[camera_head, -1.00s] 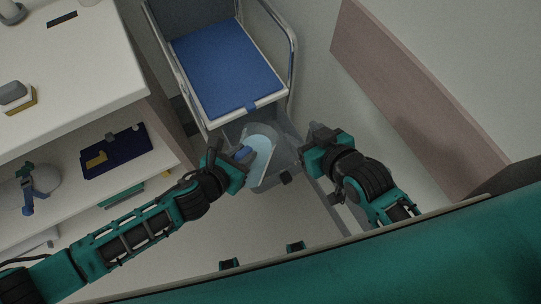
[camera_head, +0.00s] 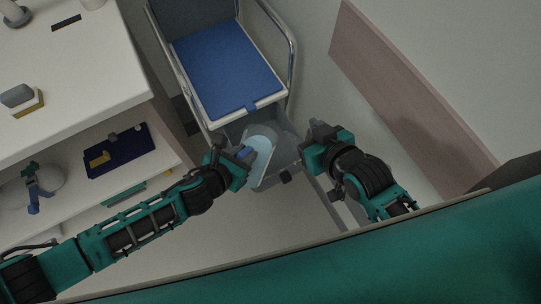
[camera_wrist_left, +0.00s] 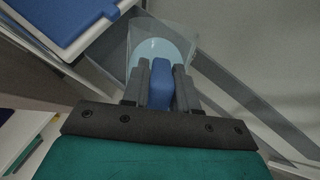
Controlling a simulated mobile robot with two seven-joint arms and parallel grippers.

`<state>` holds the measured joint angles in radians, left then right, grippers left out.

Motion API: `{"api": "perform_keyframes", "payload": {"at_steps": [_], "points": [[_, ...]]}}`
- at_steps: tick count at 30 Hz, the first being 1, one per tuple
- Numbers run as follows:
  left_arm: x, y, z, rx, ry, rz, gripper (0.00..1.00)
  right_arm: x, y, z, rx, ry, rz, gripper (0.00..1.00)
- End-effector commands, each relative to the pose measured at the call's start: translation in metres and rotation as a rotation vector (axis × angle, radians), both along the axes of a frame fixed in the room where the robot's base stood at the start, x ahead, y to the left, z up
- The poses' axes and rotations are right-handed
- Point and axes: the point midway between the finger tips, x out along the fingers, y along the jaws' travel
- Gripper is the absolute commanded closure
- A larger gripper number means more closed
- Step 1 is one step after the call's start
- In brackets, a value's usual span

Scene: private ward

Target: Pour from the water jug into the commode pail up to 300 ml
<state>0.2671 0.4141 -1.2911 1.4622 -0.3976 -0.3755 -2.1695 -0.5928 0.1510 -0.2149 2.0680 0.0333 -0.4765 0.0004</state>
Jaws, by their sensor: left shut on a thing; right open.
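The water jug (camera_head: 262,148) is clear, with pale blue water in it and a blue handle (camera_head: 245,153). My left gripper (camera_head: 238,157) is shut on the handle, which also shows between the fingers in the left wrist view (camera_wrist_left: 160,84). The jug looks tilted over the grey commode pail (camera_head: 288,152), at the front of the commode chair below its seat. The jug hides much of the pail's inside, and I cannot tell the pail's water level or see a stream. My right gripper (camera_head: 318,131) is open and empty, right of the pail.
The commode chair has a blue seat (camera_head: 228,65) and metal rails. A white cabinet (camera_head: 90,75) stands at left, its shelf holding a dark blue tray (camera_head: 125,158) and other items. A wall with a brownish panel (camera_head: 400,95) is at right.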

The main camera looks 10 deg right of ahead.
Motion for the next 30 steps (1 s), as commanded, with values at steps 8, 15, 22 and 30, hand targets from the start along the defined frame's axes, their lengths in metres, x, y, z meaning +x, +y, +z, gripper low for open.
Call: {"api": "perform_keyframes", "payload": {"at_steps": [8, 15, 22, 30], "points": [[0.0026, -0.0033, 0.0052, 0.018, 0.018, -0.004, 1.0, 0.0, 0.0, 0.0075, 0.0, 0.0, 0.0, 0.4], [0.0022, -0.0036, 0.0029, 0.032, 0.034, -0.002, 1.0, 0.0, 0.0, 0.0084, 0.0, 0.0, 0.0, 0.4], [0.0049, -0.0045, 0.0045, 0.042, 0.04, -0.002, 1.0, 0.0, -0.0001, 0.0084, 0.0, 0.0, 0.0, 0.4], [0.0051, -0.0049, 0.0036, 0.068, 0.068, -0.002, 1.0, 0.0, 0.0, 0.0084, 0.0, 0.0, 0.0, 0.4]]}}
